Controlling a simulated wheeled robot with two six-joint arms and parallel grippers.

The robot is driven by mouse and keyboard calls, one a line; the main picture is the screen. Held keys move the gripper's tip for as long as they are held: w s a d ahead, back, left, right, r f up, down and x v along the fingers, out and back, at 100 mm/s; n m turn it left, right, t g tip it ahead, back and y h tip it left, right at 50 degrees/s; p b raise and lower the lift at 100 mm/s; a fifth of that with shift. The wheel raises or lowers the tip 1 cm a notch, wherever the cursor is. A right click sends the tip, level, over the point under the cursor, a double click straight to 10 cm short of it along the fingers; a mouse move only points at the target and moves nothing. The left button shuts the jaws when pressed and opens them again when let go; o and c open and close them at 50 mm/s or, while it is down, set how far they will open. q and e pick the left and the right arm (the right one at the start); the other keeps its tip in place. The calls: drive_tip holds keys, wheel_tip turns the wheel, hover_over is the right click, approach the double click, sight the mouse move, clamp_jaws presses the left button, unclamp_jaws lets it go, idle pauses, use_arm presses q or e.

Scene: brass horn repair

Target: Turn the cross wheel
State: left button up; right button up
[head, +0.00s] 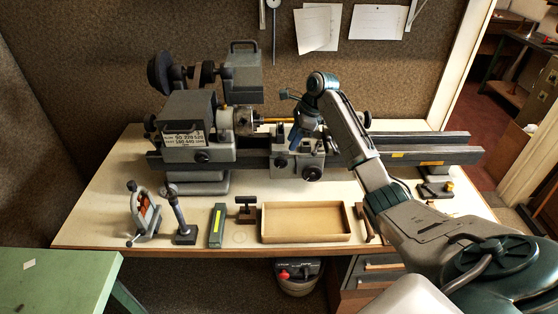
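A small grey lathe stands on the bench, with its headstock (185,125) at the left and a brass rod (275,120) running to the right from its chuck. The carriage (297,158) sits on the bed below the rod. A dark round knob on the carriage front (312,172) looks like the cross wheel, though I cannot be sure of it. My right gripper (295,142) points down over the carriage, above and left of that knob. Its fingers are small and blend with the carriage, so their opening and any contact are unclear. My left gripper is out of view.
An empty wooden tray (305,222) lies in front of the lathe. Left of it are a dark T-handled tool (246,208), a grey-green box (217,226), a small stand (183,225) and a tilted dial-like piece (146,215). A green table (50,280) is at lower left.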

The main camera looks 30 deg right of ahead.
sight(281, 167)
drive_tip(key=shift+m, duration=0.3)
drive_tip(key=x, duration=1)
drive_tip(key=shift+w, duration=0.2)
drive_tip(key=shift+c, duration=0.4)
drive_tip(key=shift+w+d+f, duration=0.1)
drive_tip(key=shift+f, duration=0.1)
clamp_jaws()
